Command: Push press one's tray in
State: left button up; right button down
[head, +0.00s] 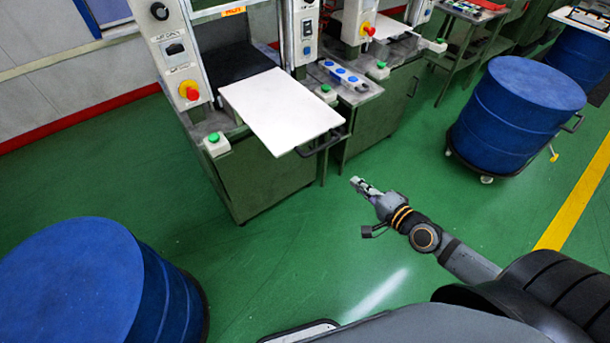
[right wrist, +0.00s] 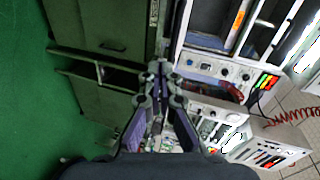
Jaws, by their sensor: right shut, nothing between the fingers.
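The press's white tray (head: 282,108) sticks out from the front of the green press at the left. A dark handle (head: 320,145) is on its front edge. My right gripper (head: 358,184) is in front of the tray, below and to the right of the handle in the head view, and apart from it. In the right wrist view its fingers (right wrist: 160,70) come together with nothing between them. My left gripper is out of the head view.
A second press with its own white tray (head: 372,30) stands to the right. A blue drum (head: 520,95) on a wheeled base stands at the right, another blue drum (head: 75,280) at the lower left. Green floor (head: 270,260) between them is clear.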

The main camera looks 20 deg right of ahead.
notch_tip(320, 180, up, 2)
jog(key=a, duration=0.2)
jog(key=p, duration=0.1)
send_near(313, 154)
jog(key=shift+m+y, duration=0.4)
jog(key=x, duration=0.3)
jog(key=p+x, duration=0.1)
jog(key=x, duration=0.1)
jog(key=shift+w+d+f, duration=0.2)
jog(key=shift+w, duration=0.25)
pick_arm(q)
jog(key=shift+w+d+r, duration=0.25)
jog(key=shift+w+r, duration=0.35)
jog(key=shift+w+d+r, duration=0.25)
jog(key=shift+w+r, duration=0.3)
pick_arm(e)
jog(key=shift+w+a+f, duration=0.15)
jog(key=shift+w+a, duration=0.05)
jog(key=shift+w, duration=0.3)
